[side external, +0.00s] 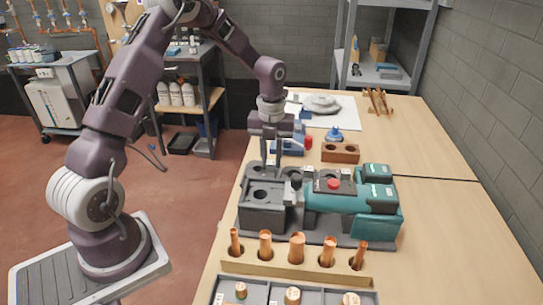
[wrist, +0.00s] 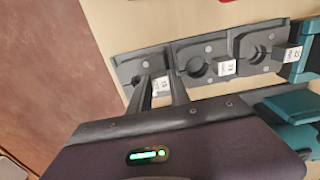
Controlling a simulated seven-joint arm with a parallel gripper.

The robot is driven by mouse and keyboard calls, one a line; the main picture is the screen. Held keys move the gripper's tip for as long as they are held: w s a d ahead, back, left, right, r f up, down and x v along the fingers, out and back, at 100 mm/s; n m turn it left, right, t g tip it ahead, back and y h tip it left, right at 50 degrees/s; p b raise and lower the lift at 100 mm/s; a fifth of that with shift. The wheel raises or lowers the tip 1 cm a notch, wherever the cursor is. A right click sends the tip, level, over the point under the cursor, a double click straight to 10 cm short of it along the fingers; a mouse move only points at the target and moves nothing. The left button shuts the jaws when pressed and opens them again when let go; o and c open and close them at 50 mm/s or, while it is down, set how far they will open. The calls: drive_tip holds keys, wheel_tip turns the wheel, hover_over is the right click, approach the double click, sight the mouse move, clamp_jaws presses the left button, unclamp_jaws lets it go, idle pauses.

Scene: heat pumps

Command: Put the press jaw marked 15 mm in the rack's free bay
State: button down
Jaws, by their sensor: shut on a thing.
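The press jaw with a white tag that seems to read 15 (wrist: 128,66) is the leftmost of three dark grey jaws in the wrist view. My gripper (wrist: 160,80) is shut on it, with the tag between the fingers. In the side external view my gripper (side external: 271,167) points straight down at the far left of the tool group. I cannot tell which bay of the rack is free.
A grey block with a round hole (side external: 262,193) stands in front of my gripper. A teal press tool (side external: 335,200) with a red button lies to its right. Copper pipes stand in a wooden holder (side external: 300,267) nearer the camera. The right side of the bench (side external: 450,230) is clear.

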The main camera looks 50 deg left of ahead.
drive_tip(key=shift+f, duration=0.5)
drive_tip(key=c, duration=1.1)
unclamp_jaws()
wheel_tip(320, 180, up, 7)
drive_tip(key=shift+f, duration=0.1)
drive_tip(key=s+d+r+n+t+y, duration=0.1)
drive_tip(key=s+d+r+n, duration=0.2)
drive_tip(key=s+r+n, duration=0.15)
drive_tip(key=s+d+r+n+t, duration=0.1)
drive_tip(key=s+d+r+n, duration=0.25)
drive_tip(key=r, duration=0.25)
drive_tip(key=s+d+r+n+t, duration=0.1)
drive_tip(key=s+d+n, duration=0.1)
drive_tip(key=s+n, duration=0.4)
drive_tip(key=s+d+r+n+t, duration=0.1)
drive_tip(key=s+d+n, duration=0.1)
drive_tip(key=s+n, duration=0.4)
drive_tip(key=s+d+r+n+t+h, duration=0.1)
drive_tip(key=s+d+n, duration=0.1)
drive_tip(key=s+n, duration=0.4)
drive_tip(key=shift+s+d+r+n+t, duration=0.3)
drive_tip(key=shift+d+r+n, duration=0.1)
drive_tip(key=shift+n, duration=0.1)
